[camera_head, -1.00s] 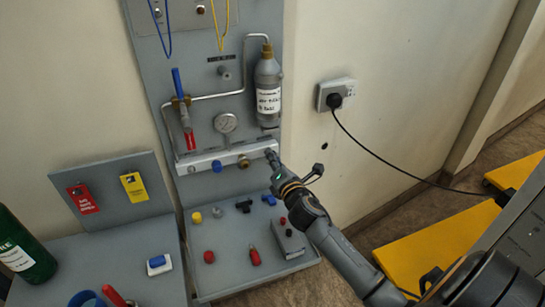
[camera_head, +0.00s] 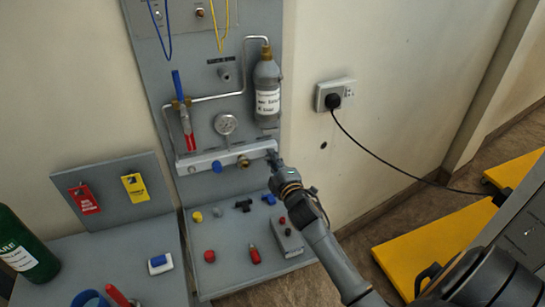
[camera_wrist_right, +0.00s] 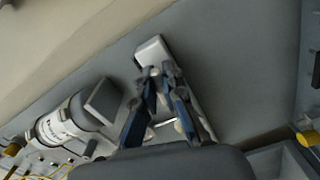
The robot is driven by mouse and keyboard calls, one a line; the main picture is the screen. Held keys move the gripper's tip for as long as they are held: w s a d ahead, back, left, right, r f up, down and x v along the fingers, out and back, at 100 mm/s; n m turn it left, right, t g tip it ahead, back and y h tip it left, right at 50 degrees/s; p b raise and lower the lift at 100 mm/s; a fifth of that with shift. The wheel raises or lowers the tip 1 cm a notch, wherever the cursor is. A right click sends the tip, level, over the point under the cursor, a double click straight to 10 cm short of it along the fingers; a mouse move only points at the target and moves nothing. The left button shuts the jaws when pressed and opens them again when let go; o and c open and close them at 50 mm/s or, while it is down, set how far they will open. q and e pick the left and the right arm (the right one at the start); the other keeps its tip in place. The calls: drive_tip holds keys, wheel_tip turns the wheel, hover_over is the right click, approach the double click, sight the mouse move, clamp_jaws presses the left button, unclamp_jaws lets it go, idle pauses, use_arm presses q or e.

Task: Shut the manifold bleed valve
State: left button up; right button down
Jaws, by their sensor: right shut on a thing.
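The pale metal manifold (camera_head: 205,160) is fixed across the lower part of the grey panel. Its front carries a blue knob (camera_head: 217,166) and a brass fitting (camera_head: 243,162). My right gripper (camera_head: 272,157) is at the manifold's right end, shut on what seems to be the bleed valve there; the fingers hide it. In the right wrist view the fingertips (camera_wrist_right: 160,73) are close together over the pale manifold end (camera_wrist_right: 151,50), and the valve itself cannot be made out. My left gripper is in neither view.
A pressure gauge (camera_head: 225,124), a red-and-blue-handled valve (camera_head: 187,125) and a labelled grey cylinder (camera_head: 268,90) sit above the manifold. A shelf (camera_head: 228,275) with several small caps and fittings lies below. A wall socket (camera_head: 333,94) with a black cable is to the right.

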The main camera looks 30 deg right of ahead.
drive_tip(key=m+p, duration=0.1)
drive_tip(key=m, duration=0.3)
drive_tip(key=shift+m, duration=0.3)
drive_tip(key=m+p, duration=0.1)
drive_tip(key=m, duration=0.2)
drive_tip(key=shift+a+f+m, duration=0.1)
drive_tip(key=shift+m, duration=0.3)
drive_tip(key=m+p, duration=0.1)
drive_tip(key=m, duration=0.2)
drive_tip(key=shift+a+f+m+p, duration=0.1)
drive_tip(key=shift+m+p, duration=0.55)
drive_tip(key=shift+m, duration=1.25)
drive_tip(key=c, duration=1.4)
unclamp_jaws()
drive_tip(key=v, duration=1.2)
drive_tip(key=shift+a, duration=0.1)
